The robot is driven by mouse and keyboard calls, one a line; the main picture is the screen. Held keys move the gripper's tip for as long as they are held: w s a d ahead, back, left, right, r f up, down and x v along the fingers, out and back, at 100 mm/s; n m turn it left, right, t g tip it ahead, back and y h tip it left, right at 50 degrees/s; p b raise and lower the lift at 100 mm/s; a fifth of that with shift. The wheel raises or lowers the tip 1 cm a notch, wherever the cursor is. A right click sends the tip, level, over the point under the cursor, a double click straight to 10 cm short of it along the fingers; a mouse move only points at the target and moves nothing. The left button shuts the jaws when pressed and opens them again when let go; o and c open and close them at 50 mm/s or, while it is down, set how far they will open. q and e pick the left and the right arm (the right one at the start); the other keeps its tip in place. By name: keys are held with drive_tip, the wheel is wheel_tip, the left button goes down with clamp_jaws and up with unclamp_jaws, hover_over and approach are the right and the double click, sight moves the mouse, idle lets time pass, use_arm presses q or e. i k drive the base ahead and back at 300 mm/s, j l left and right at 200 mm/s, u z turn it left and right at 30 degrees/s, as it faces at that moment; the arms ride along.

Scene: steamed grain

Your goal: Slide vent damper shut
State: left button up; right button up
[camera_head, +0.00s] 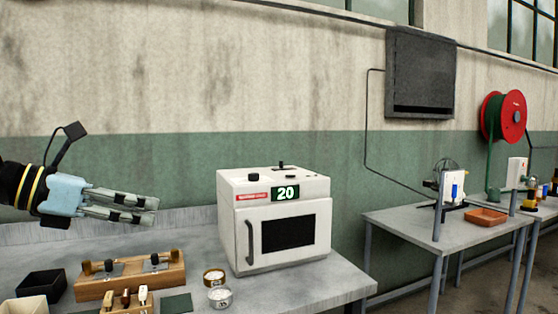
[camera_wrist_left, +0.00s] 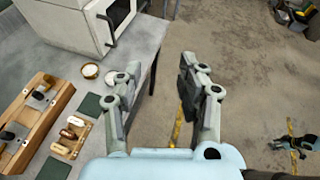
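The white steamer oven (camera_head: 284,218) stands on the grey bench with its door closed and a green display reading 20. On its top a small black slider (camera_head: 281,165), likely the vent damper, sits in a slot near the back. I cannot tell how far it is open. A black knob (camera_head: 253,177) is at the top left front. My left gripper (camera_head: 153,210) is in the air left of the oven, apart from it, fingers pointing right. The left wrist view shows its fingers (camera_wrist_left: 158,72) spread with nothing between them. My right gripper is not in view.
A wooden rack (camera_head: 130,276), small wooden-handled tools, a black box (camera_head: 42,284) and two bowls (camera_head: 219,297) of white grains lie on the bench (camera_head: 320,292). The air between gripper and oven is clear. Another table (camera_head: 440,228) stands at right.

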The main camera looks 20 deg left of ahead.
sight(281, 163)
drive_tip(key=i, duration=2)
